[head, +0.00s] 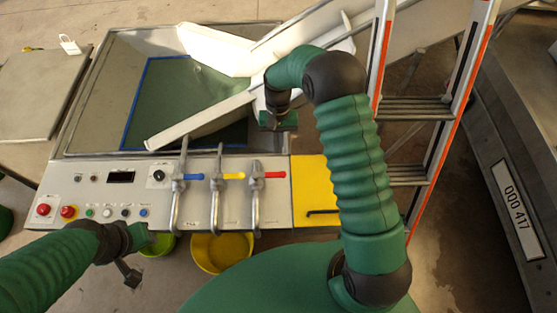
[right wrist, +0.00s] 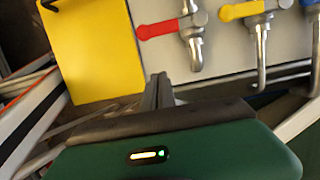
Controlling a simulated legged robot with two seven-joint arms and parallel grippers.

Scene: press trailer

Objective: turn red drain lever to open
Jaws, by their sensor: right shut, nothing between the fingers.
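The red drain lever (head: 274,175) is the rightmost of three coloured valve levers on the front panel; its handle points right, across its metal pipe (head: 257,199). In the right wrist view the red lever (right wrist: 160,28) points left from its valve. My right gripper (head: 278,123) is above the panel, on the far side of the red lever and apart from it; its fingers are hidden in the head view. In the right wrist view the right gripper (right wrist: 160,88) is shut and empty, below the red lever in the picture. My left gripper (head: 133,262) is near the panel's front left; its fingers are unclear.
A yellow lever (head: 233,176) and a blue lever (head: 193,177) sit left of the red one. A yellow plate (head: 313,190) is to its right, with a ladder (head: 418,108) beyond. White chutes (head: 200,120) slope over the tray. A yellow bucket (head: 222,252) stands below.

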